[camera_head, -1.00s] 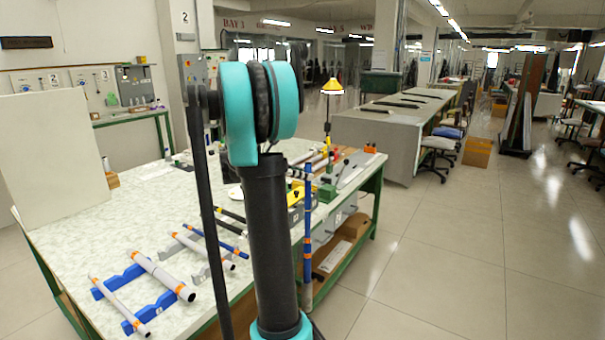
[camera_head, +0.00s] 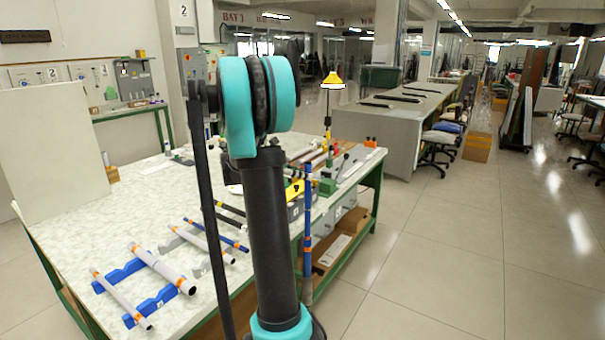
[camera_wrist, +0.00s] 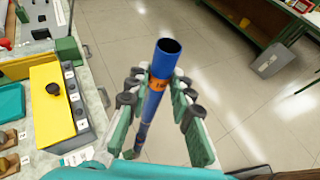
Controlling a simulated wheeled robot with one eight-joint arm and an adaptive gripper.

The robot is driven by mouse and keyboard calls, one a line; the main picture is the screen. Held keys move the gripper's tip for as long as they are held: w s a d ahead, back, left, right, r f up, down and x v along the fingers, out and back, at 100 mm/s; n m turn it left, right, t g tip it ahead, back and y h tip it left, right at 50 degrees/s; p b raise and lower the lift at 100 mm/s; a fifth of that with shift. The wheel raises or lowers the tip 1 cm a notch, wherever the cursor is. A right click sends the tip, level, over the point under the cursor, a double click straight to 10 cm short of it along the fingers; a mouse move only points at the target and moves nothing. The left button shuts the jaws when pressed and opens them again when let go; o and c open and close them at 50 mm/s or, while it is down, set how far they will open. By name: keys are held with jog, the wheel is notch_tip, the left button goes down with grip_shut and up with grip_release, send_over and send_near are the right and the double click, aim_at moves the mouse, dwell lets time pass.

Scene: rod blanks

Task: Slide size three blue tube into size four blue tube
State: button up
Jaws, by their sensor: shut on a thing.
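My gripper (camera_wrist: 158,92) is shut on a blue tube (camera_wrist: 154,110) with orange bands. The tube stands roughly upright between the fingers, its open end facing the wrist camera; the marking on its top band is too small to read. In the head view the same tube (camera_head: 308,228) hangs beside the table's right edge, clear of the tabletop, and my arm hides the gripper. Another blue tube (camera_head: 228,241), thin with orange bands, lies on the table on a grey support. I cannot read its size.
White tubes (camera_head: 163,268) lie across blue supports (camera_head: 160,304) at the table's front left. Yellow and black blocks (camera_wrist: 54,105) and a green fixture (camera_head: 328,185) stand near the table's right edge.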

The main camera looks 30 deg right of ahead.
notch_tip(320, 180, down, 13)
dwell(5.3)
jog(key=o, duration=0.9)
jog(key=shift+f, duration=0.1)
jog(key=v, duration=1.2)
